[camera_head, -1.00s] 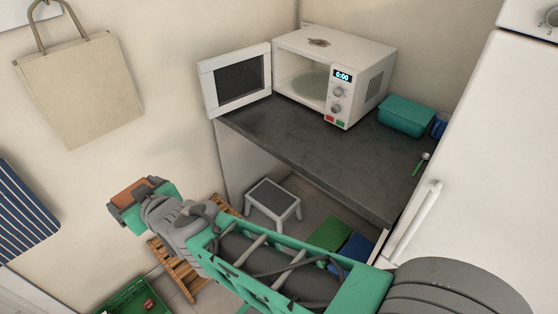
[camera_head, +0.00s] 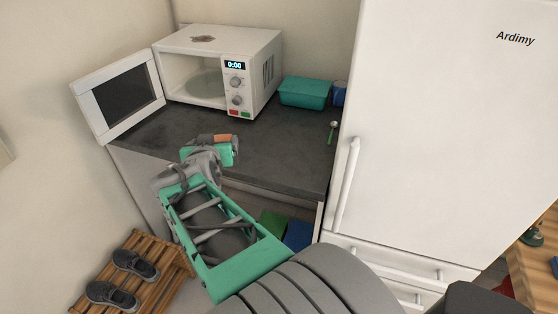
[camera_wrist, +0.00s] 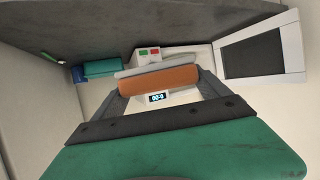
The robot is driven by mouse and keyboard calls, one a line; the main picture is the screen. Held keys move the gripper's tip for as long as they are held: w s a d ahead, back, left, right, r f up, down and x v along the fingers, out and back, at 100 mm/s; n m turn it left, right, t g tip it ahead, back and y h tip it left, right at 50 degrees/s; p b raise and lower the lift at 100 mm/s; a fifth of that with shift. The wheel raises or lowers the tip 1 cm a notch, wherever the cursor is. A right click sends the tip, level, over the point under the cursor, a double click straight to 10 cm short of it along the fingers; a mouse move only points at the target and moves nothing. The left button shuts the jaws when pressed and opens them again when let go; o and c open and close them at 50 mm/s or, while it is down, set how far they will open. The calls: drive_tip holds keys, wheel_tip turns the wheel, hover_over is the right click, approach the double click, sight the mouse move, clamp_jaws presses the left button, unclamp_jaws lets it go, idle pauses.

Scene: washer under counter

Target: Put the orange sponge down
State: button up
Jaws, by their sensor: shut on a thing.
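The orange sponge (camera_head: 222,139) shows as a small orange patch at the end of my gripper (camera_head: 230,150), in front of the dark countertop (camera_head: 265,155) in the head view. In the wrist view the sponge (camera_wrist: 158,81) lies crosswise between the two grey fingers of my gripper (camera_wrist: 160,88), which is shut on it. A pale grey layer shows along one long side of the sponge. The head view does not show clearly how high the sponge is above the counter.
An open white microwave (camera_head: 255,75) stands on the counter, its door (camera_head: 120,95) swung left. A teal box (camera_head: 305,92), a blue cup (camera_head: 340,94) and a green-handled spoon (camera_head: 332,133) are at the right. The fridge (camera_head: 430,130) bounds the right side. The counter's middle is bare.

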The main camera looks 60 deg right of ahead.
drive_tip(key=s+d+f+m+g+h+b, duration=0.15)
drive_tip(key=s+d+m+g, duration=0.35)
drive_tip(key=s+d, duration=0.65)
drive_tip(key=p, duration=0.2)
hover_over(289, 153)
drive_tip(key=shift+h, duration=0.45)
wheel_tip(289, 153, down, 9)
drive_tip(key=shift+f, duration=0.1)
wheel_tip(289, 153, down, 3)
drive_tip(key=shift+d+r+p, duration=0.1)
drive_tip(key=shift+r+p, duration=0.05)
drive_tip(key=shift+p, duration=0.25)
drive_tip(key=shift+f, duration=0.3)
drive_tip(key=shift+w+f, duration=0.1)
drive_tip(key=shift+f+b, duration=0.15)
drive_tip(key=shift+b, duration=0.2)
drive_tip(key=o, duration=1.1)
drive_tip(key=shift+c, duration=0.2)
